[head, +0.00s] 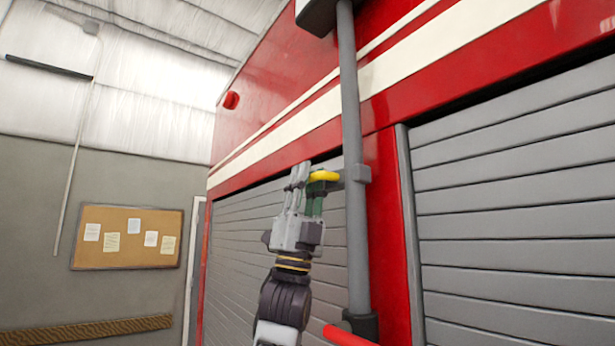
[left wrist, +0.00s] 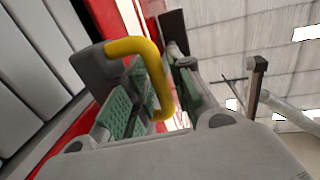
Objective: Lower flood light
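The flood light's dark housing (head: 318,14) is cut off at the top of the head view, on a grey vertical pole (head: 356,130) beside the red truck. A yellow handle (head: 323,175) juts left from a grey bracket (head: 357,174) on the pole. My left gripper (head: 305,185) is raised at the handle with its fingers pointing up. In the left wrist view the yellow handle (left wrist: 158,85) reaches between the green-padded fingers, which stand apart. Whether a pad touches it is unclear. My right gripper is not in view.
The red truck (head: 270,85) with grey roller shutters (head: 515,195) stands close behind the pole. A red bar (head: 347,336) lies low near the pole's base. A cork board (head: 125,237) hangs on the far left wall. The space left of my arm looks clear.

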